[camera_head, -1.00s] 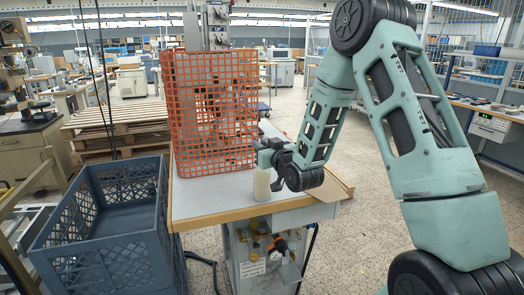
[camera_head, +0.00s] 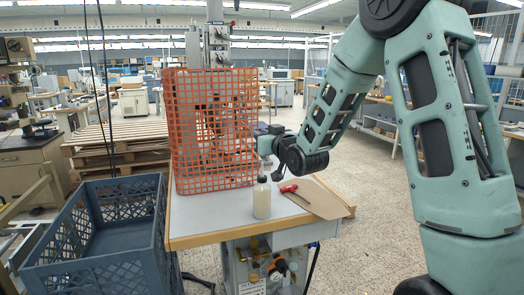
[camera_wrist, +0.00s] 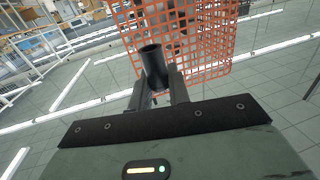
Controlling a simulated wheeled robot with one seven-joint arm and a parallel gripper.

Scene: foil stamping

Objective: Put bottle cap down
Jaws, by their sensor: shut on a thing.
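My gripper (camera_head: 265,160) is above the near part of the worktable, shut on the black bottle cap (camera_head: 262,178). In the wrist view the cap (camera_wrist: 153,62) is a dark, hollow cylinder between the two fingers (camera_wrist: 157,90). The pale, cream-coloured bottle (camera_head: 262,203) stands upright on the worktable (camera_head: 205,222), directly below the gripper in the head view. The cap shows just over the bottle's top; I cannot tell whether they touch. The bottle does not show in the wrist view.
An orange mesh guard (camera_head: 213,130) encloses the machine behind the bottle. A red-handled tool (camera_head: 289,188) lies on a brown board (camera_head: 322,199) to the right. A blue-grey crate (camera_head: 100,240) stands left of the table. The table's front left is clear.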

